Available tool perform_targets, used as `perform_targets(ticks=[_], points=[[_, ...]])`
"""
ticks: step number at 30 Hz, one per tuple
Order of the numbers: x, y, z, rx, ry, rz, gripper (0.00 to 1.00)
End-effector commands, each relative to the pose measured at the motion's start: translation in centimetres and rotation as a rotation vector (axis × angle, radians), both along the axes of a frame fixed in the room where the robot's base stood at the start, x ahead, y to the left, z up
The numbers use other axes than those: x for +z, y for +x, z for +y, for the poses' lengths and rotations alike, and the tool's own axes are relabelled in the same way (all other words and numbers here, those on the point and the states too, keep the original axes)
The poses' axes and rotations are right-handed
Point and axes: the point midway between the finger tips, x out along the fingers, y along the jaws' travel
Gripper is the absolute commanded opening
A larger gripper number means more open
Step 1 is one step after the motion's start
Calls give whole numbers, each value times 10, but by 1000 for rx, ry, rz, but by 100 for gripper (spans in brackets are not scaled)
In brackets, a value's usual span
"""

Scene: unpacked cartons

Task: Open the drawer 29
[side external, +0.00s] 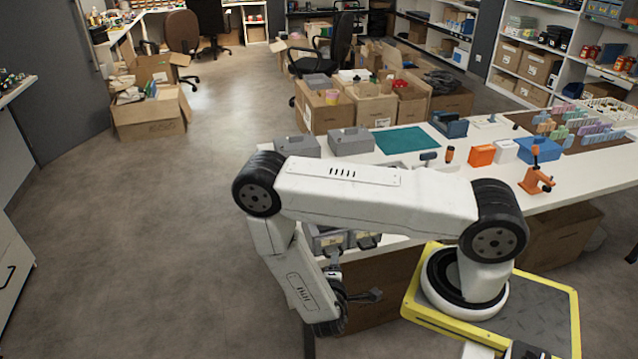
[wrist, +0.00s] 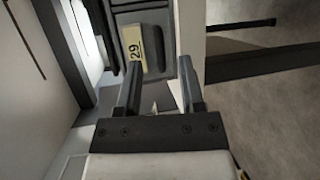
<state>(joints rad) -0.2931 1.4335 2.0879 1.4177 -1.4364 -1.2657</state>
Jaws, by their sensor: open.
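Drawer 29 (wrist: 160,33) is a dark grey drawer with a pale yellow label (wrist: 135,50) marked 29, turned sideways in the wrist view. My gripper (wrist: 160,66) is open and empty, with its two dark fingers apart and pointing at the label end of the drawer. The label lies just beyond the left fingertip. I cannot tell whether either finger touches the drawer.
The white table (side external: 590,178) carries grey boxes (side external: 351,141), a teal mat (side external: 403,140) and an orange clamp-like item (side external: 537,178). A cardboard box (side external: 380,280) stands under the table, close to my gripper.

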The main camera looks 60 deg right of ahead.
Motion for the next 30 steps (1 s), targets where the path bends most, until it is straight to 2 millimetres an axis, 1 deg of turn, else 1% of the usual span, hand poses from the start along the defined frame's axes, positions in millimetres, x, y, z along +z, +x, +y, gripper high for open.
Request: perform_targets(ticks=[6,12,18,26,27,29,30], points=[[-3,6,-17,-3,0,0,49],[-5,10,-27,-2,-1,-1,49],[-6,13,-32,0,-1,0,49],[-6,13,-32,1,-1,-1,49],[-6,13,-32,1,-1,-1,46],[-6,13,-32,1,-1,-1,27],[-6,13,-32,1,-1,-1,14]])
